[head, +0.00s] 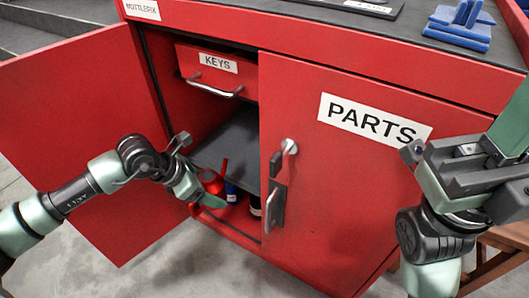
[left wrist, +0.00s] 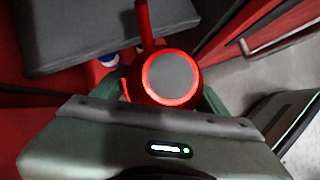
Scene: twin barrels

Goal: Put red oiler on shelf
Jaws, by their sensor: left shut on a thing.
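The red oiler (head: 212,182) is at the lower part of the open cabinet. My left gripper (head: 203,194) is shut on it. In the left wrist view the oiler (left wrist: 171,78) shows from above, with a grey round top and a red spout, between green fingers. The dark grey shelf (head: 236,143) is inside the cabinet, above and behind the oiler; it also shows at the upper left of the left wrist view (left wrist: 75,35). My right gripper (head: 475,165) is in front of the right door; its finger opening is unclear.
The left door (head: 75,120) stands open. The right door (head: 345,175), marked PARTS, looks closed. A KEYS drawer (head: 217,72) hangs above the shelf. A blue item (head: 231,192) and a dark item (head: 255,205) stand on the cabinet floor behind the oiler.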

